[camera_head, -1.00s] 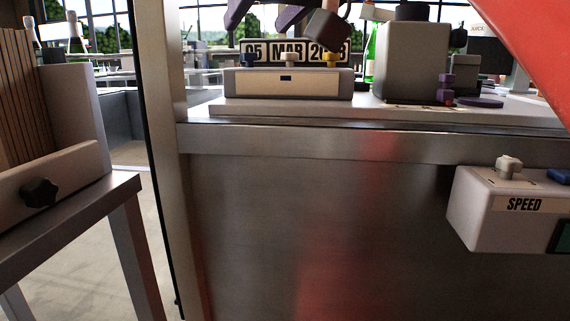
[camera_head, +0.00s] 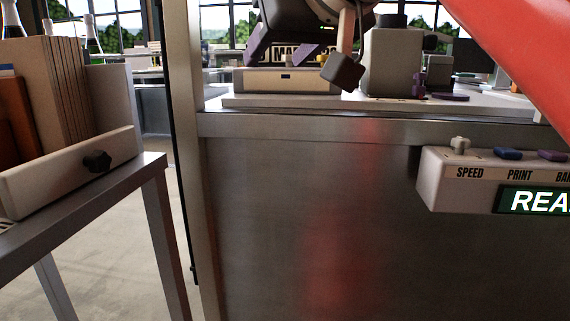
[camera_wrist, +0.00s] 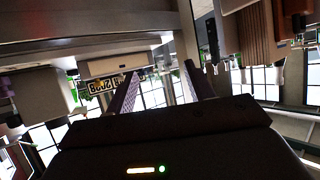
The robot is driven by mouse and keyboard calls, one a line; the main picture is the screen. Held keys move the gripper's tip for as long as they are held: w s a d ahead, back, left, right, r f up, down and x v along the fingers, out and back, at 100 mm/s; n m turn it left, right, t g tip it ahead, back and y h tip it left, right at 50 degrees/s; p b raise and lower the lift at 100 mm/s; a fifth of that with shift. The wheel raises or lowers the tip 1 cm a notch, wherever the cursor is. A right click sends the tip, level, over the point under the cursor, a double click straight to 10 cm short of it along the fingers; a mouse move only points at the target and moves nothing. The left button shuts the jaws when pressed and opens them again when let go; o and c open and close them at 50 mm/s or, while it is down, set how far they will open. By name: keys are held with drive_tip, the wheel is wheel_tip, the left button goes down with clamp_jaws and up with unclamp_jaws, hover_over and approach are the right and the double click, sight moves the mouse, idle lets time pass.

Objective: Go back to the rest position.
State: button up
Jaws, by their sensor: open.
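My gripper (camera_head: 272,52) shows at the top of the head view, in front of the date sign (camera_head: 290,53) and above the pale counter. Its purple fingers are apart with nothing between them. The wrist view shows the same open fingers of my gripper (camera_wrist: 163,82), upside down to the room, with the date sign (camera_wrist: 112,84) beyond them. The gripper touches nothing that I can see.
A steel machine front (camera_head: 290,230) fills the middle. A control box (camera_head: 445,180) with a lit screen juts out at right. A metal side table (camera_head: 90,207) with a cardboard holder stands at left. A red surface (camera_head: 520,45) crosses the upper right.

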drive_tip(key=s+d+f+m+g+h+p, duration=0.1)
drive_tip(key=s+d+f, duration=0.3)
drive_tip(key=f, duration=0.9)
drive_tip(key=s+d+f+m+g+h+p, duration=0.2)
drive_tip(key=d+f, duration=0.4)
drive_tip(key=f, duration=0.6)
drive_tip(key=s+d+f+m+g+h+p, duration=0.1)
drive_tip(key=s+d+f, duration=0.4)
drive_tip(key=f, duration=0.8)
drive_tip(key=shift+s+d+f+m+g+h, duration=0.35)
drive_tip(key=shift+m+g+h, duration=0.4)
drive_tip(key=shift+h, duration=0.35)
drive_tip(key=shift+r+p, duration=0.1)
drive_tip(key=shift+p, duration=0.2)
